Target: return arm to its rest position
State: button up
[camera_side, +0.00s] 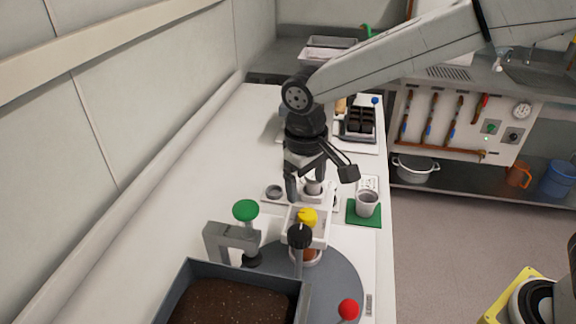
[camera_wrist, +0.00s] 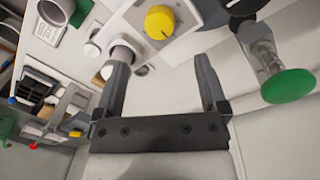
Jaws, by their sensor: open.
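My gripper (camera_side: 305,192) points down over the white bench, on the far side of the yellow knob. Its two fingers stand wide apart in the wrist view (camera_wrist: 161,65), and nothing is held between them. A small pale cylinder (camera_side: 314,186) stands close by the fingers in the side view. In the wrist view a similar cylinder (camera_wrist: 123,52) lies just beyond the left finger's tip; I cannot tell whether they touch. My arm reaches in from the upper right.
Near the gripper are a yellow knob (camera_side: 308,216) on a white block, a green-topped press (camera_side: 246,210), a black-knobbed post (camera_side: 299,237) and a cup (camera_side: 367,203) on a green mat. A soil tray (camera_side: 190,266) sits in front. The bench's left side is clear.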

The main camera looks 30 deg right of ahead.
jog(key=shift+s+d+f, duration=0.1)
jog(key=shift+d+f, duration=0.05)
jog(key=shift+d, duration=0.4)
jog(key=s+d+f+m+t, duration=0.1)
jog(key=s+d+f, duration=0.2)
jog(key=s+d, duration=0.3)
jog(key=s+d+f+m+t, duration=0.1)
jog(key=s+d+f, duration=0.2)
jog(key=s+d, duration=0.3)
jog(key=d, duration=0.5)
jog(key=shift+f+y, duration=0.3)
jog(key=shift+f, duration=0.1)
